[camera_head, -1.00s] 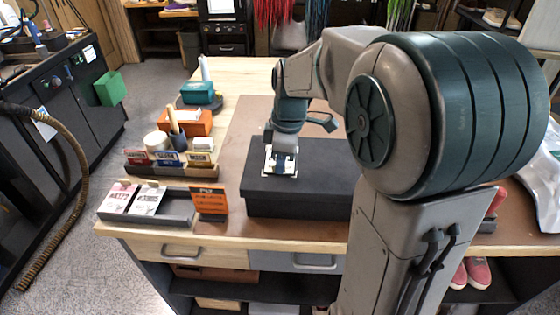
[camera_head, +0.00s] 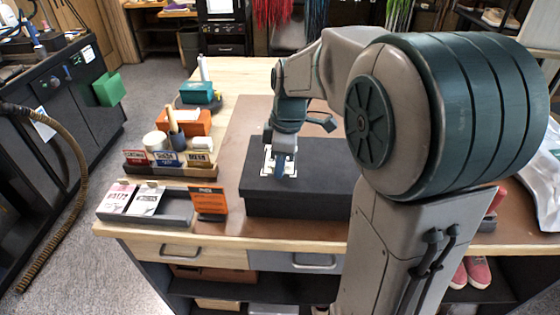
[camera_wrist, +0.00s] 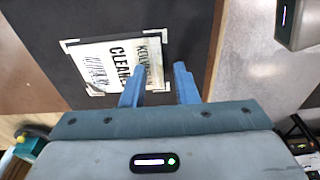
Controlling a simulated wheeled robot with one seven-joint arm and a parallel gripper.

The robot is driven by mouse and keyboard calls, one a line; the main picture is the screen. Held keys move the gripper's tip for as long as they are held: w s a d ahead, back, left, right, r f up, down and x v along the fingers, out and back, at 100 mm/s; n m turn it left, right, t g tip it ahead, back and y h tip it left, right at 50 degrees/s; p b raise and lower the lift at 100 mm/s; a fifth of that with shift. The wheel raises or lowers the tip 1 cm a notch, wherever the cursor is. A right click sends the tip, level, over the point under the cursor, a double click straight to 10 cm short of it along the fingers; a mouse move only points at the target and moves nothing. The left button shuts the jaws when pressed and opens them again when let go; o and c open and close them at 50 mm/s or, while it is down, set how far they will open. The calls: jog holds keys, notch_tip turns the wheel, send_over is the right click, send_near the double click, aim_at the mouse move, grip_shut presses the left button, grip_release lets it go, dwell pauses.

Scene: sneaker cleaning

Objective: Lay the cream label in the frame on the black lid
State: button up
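The cream label (camera_wrist: 105,65), printed with dark letters, lies flat on the black lid (camera_wrist: 50,75), within the white corner marks of the frame (camera_wrist: 70,42). It looks slightly turned against the marks. In the head view, the label and frame show as a pale patch on the lid (camera_head: 325,170), partly covered by my gripper (camera_head: 281,172). In the wrist view, my gripper (camera_wrist: 160,72) has its two blue fingers apart, with nothing held between them. The left finger overlaps the label's near right part and hides it; contact cannot be told.
Left of the black box stand an orange sign (camera_head: 208,200) and a grey tray (camera_head: 178,212) with cards. Behind them are a rack (camera_head: 190,172) with small signs, a brush (camera_head: 174,120) and an orange box (camera_head: 200,124). The lid's right part is bare.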

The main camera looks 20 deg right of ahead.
notch_tip(320, 180, up, 12)
jog(key=d+r, duration=0.1)
jog(key=d, duration=0.1)
jog(key=s+f+m+t+h, duration=0.1)
jog(key=s+f+m+t, duration=0.1)
jog(key=s+f+m, duration=1.1)
jog(key=s+a+m, duration=0.1)
jog(key=s, duration=0.2)
jog(key=shift+s+t, duration=0.2)
jog(key=shift+t, duration=0.1)
